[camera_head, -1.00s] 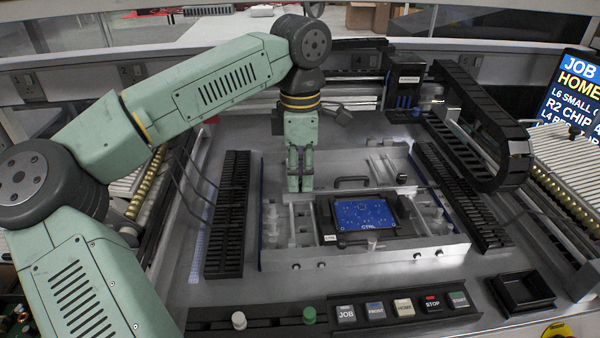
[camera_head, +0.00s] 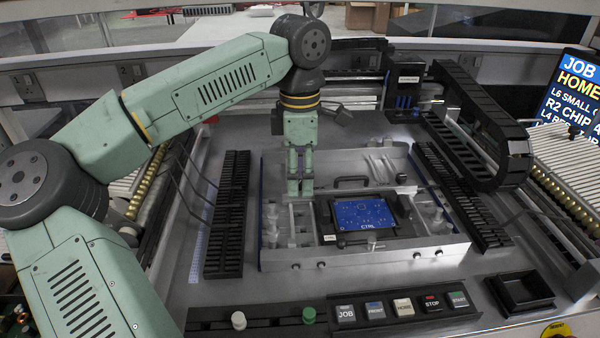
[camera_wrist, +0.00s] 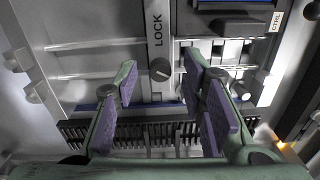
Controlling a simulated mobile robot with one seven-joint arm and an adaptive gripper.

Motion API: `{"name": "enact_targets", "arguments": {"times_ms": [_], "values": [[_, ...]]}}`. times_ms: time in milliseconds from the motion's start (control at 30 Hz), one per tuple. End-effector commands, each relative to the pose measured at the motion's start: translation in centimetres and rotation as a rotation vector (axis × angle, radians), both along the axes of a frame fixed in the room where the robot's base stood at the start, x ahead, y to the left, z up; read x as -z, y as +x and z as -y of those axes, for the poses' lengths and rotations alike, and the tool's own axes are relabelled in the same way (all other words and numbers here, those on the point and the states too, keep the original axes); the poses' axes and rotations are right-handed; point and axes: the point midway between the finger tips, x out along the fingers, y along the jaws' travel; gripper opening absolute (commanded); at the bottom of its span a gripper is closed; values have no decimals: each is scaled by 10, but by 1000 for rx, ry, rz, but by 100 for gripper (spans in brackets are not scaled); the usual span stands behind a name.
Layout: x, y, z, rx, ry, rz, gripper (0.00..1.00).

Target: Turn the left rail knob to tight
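In the wrist view a small round dark grey knob (camera_wrist: 160,69) sits on a light metal strip below the printed word LOCK (camera_wrist: 157,30). A pale line on its face appears to run diagonally; its exact setting is hard to read. My gripper (camera_wrist: 161,76) is open, with its purple-padded fingers on either side of the knob in the picture. Neither finger visibly touches it. In the head view my gripper (camera_head: 300,190) points straight down over the left part of the metal fixture (camera_head: 366,254). I cannot make out the knob there.
A blue circuit board (camera_head: 362,213) marked CTRL lies in the fixture, right of my gripper. A handle (camera_head: 351,180) stands behind it. Pale pegs (camera_head: 271,215) are close to the gripper's left. A black slotted rack (camera_head: 229,215) stands farther left.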

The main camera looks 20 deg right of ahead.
Motion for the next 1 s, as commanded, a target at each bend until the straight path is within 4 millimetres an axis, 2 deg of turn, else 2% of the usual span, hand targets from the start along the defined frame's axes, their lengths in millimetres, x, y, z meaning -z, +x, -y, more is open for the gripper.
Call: {"name": "enact_targets", "arguments": {"times_ms": [167,500,600,800,1000], "values": [[-15,1,1,0,0,2,37],[-85,3,2,0,-1,3,37],[-101,3,1,-1,-1,2,37],[-118,3,2,1,-1,0,37],[-120,3,1,1,0,0,37]]}}
